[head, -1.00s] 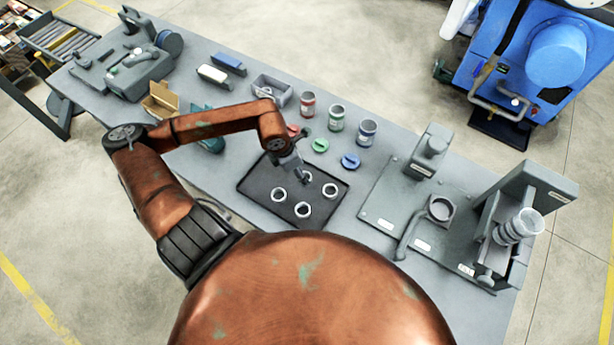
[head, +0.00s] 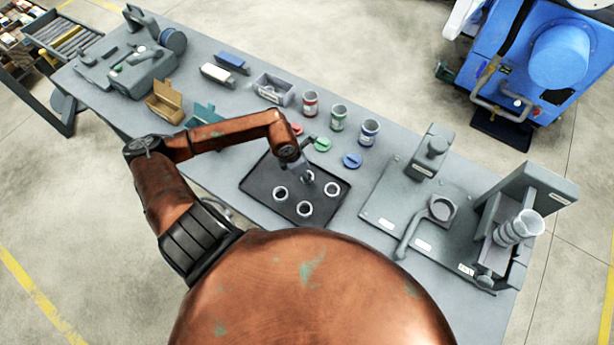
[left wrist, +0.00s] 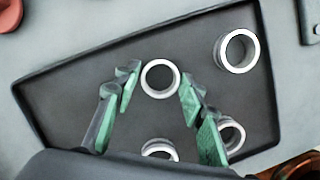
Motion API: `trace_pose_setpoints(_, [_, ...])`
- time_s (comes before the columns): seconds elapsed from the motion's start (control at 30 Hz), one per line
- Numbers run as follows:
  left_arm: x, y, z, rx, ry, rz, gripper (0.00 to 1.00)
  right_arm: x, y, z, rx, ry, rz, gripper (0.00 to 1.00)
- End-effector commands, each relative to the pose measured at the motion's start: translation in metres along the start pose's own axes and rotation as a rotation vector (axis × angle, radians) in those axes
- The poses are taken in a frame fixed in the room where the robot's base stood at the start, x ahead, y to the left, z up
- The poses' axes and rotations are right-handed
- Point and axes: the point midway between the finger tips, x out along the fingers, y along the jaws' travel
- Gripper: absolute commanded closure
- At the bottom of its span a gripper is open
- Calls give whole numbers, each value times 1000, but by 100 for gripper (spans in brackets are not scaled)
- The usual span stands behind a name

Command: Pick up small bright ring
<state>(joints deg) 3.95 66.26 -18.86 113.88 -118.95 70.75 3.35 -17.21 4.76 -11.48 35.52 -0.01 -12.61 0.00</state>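Several bright metal rings lie on a dark tray (head: 255,184) in the head view. One ring (left wrist: 160,63) sits between the open green-padded fingers of my left gripper (left wrist: 158,82) in the left wrist view, with dark gaps on both sides. Other rings show there at the upper right (left wrist: 254,51), lower right (left wrist: 238,134) and bottom (left wrist: 158,143), the last partly hidden by the gripper. In the head view, my left gripper (head: 307,174) is low over the tray's far part and partly covers its ring. Which ring is smallest is hard to tell. My right gripper is not in view.
Red (head: 311,104), green (head: 338,119) and blue (head: 369,133) cups and matching round lids stand behind the tray. A grey fixture (head: 412,213) with a lever is to the right. Boxes (head: 164,102) and a grinder-like machine (head: 143,72) are to the left.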

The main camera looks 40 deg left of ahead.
Motion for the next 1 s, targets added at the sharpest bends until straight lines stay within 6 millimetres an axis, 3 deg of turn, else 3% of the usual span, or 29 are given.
trace_pose_setpoints(0.4, [0,0,0,0,-1,0,92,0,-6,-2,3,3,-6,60])
trace_pose_setpoints(0.77, [-5,0,2,1,-1,1,92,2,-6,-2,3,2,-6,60])
trace_pose_setpoints(1.0, [-33,2,7,2,1,4,92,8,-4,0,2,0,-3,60])
